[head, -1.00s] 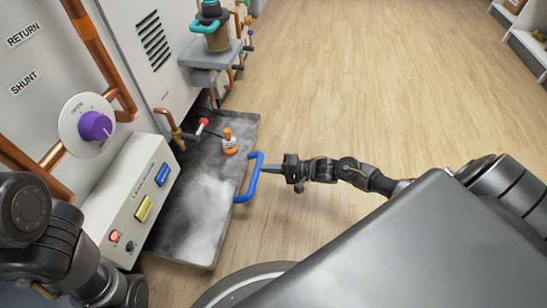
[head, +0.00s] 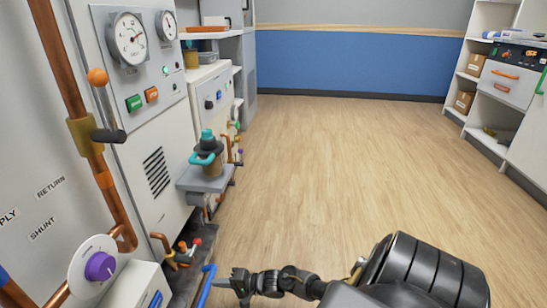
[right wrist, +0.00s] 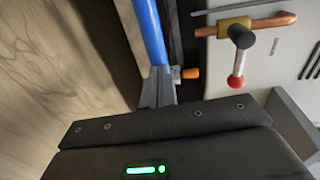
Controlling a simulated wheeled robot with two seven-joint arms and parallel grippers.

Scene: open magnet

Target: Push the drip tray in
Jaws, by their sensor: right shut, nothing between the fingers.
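The grey drip tray (head: 190,272) sits low along the machine's front at the lower left of the head view. Only a narrow strip of it shows outside the machine, and its near part is cut off by the frame. Its blue handle (head: 206,284) faces right. My right gripper (head: 224,281) is shut and empty, with its tips at the handle's outer side. In the right wrist view the fingertips (right wrist: 158,88) meet the blue bar (right wrist: 148,35) and appear to touch it. My left gripper is out of view.
A teal-handled pot (head: 208,160) stands on a grey shelf above. A purple dial (head: 100,266) is at left. The wooden floor (head: 330,180) to the right is clear.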

